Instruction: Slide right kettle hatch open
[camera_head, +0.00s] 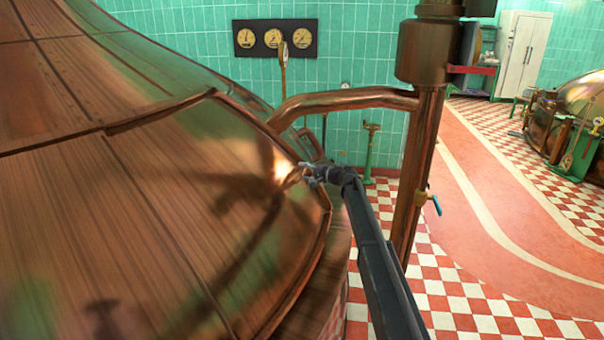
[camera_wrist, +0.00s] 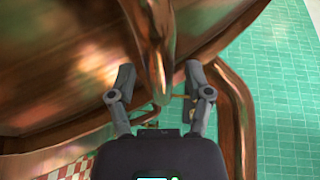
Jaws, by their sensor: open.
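A large copper kettle (camera_head: 120,200) fills the left of the head view. A curved panel with a raised upper edge (camera_head: 165,111), which looks like its hatch, faces me. My gripper (camera_head: 306,174) is at the panel's right side, close to the copper. In the wrist view my gripper (camera_wrist: 161,80) is open, its two fingers spread. A narrow copper bar or ridge (camera_wrist: 152,45) reaches down between the fingers, with a gap visible on the right. I cannot tell whether either finger touches it. No handle shows clearly in the head view.
A copper pipe (camera_head: 345,98) arches behind my gripper to a vertical copper column (camera_head: 412,180) with a blue-handled valve (camera_head: 432,203). A gauge panel (camera_head: 274,38) hangs on the green wall. Another copper kettle (camera_head: 580,105) stands far right.

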